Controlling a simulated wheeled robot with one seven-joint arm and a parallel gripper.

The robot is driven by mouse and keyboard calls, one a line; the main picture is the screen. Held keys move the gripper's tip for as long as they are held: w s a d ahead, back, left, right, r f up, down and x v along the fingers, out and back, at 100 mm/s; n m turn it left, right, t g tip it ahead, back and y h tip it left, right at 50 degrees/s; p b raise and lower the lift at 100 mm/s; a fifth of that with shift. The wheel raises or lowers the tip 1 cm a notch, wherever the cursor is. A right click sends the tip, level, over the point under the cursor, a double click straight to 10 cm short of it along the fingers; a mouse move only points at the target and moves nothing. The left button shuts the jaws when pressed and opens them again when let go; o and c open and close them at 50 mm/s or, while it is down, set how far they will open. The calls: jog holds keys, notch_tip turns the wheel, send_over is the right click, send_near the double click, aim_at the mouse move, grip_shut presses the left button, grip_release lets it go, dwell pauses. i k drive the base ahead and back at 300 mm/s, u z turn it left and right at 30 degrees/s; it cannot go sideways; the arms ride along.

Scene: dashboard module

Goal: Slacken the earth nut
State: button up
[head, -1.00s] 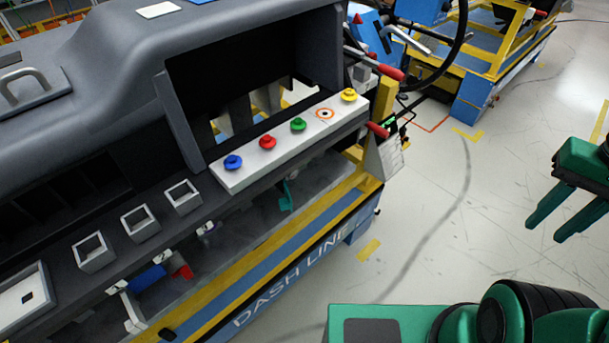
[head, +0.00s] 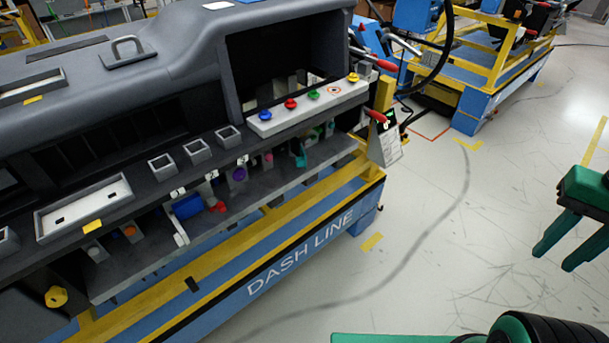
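My green gripper (head: 562,240) is at the right edge of the head view, over open floor. Its two fingers are apart with nothing between them. It is well to the right of the dashboard module (head: 200,60). I cannot tell which part is the earth nut. Candidates are the small coloured knobs under the dash: a purple one (head: 239,174), an orange one (head: 129,231) and a yellow one (head: 56,296). A white strip (head: 262,126) on the dash carries blue, red, green and yellow knobs.
The blue and yellow line carrier (head: 250,285) runs along the module's front. Red-handled levers (head: 376,115) stick out at its right end. A second carrier (head: 480,80) stands behind. The floor (head: 430,260) between my gripper and the module is clear.

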aim_at(306, 141)
jog(key=z, duration=0.05)
jog(key=k, duration=1.25)
jog(key=u, duration=0.85)
jog(key=i, duration=1)
